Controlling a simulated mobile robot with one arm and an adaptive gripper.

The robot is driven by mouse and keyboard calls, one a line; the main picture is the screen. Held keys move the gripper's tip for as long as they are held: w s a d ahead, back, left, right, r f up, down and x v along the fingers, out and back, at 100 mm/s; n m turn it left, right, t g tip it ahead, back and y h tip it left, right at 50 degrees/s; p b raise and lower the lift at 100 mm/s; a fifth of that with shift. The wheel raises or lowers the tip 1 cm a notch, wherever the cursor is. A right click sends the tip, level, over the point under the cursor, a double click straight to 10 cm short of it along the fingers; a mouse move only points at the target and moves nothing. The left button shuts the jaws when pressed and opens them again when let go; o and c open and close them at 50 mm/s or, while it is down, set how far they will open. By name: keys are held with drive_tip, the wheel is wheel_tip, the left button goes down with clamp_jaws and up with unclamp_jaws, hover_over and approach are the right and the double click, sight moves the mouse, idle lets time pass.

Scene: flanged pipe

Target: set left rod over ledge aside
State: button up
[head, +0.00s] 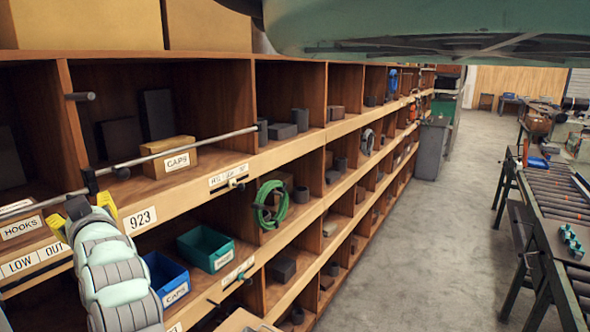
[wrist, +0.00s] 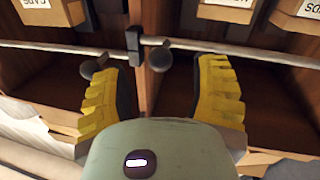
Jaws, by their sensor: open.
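A thin grey rod runs along the front of the upper shelf ledge, with a black clamp (head: 90,181) splitting it in view. The left rod (head: 20,209) is the part left of the clamp; a longer part (head: 200,142) runs right. The wrist view is turned round, so the left rod (wrist: 240,50) lies right of the clamp (wrist: 133,43). My gripper (head: 80,209) is open, yellow fingers spread, just below the clamp. In the wrist view my gripper (wrist: 157,70) has its fingertips just short of the rod line. Nothing is visibly held.
A CAPS box (head: 168,157) stands behind the rod, and a HOOKS box (head: 22,229) is at far left. Dark round-ended pegs (wrist: 159,58) stick out near the clamp. Blue (head: 166,279) and green (head: 206,248) bins sit on the shelf below. The aisle floor (head: 405,240) is clear.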

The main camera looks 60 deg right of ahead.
drive_tip(key=shift+w+d+p, duration=0.15)
drive_tip(key=shift+w+p, duration=0.45)
drive_tip(key=shift+w, duration=0.55)
drive_tip(key=shift+w+d+p, duration=0.15)
drive_tip(key=shift+w+p, duration=0.4)
drive_tip(key=shift+w, duration=0.55)
drive_tip(key=shift+o, duration=0.4)
clamp_jaws()
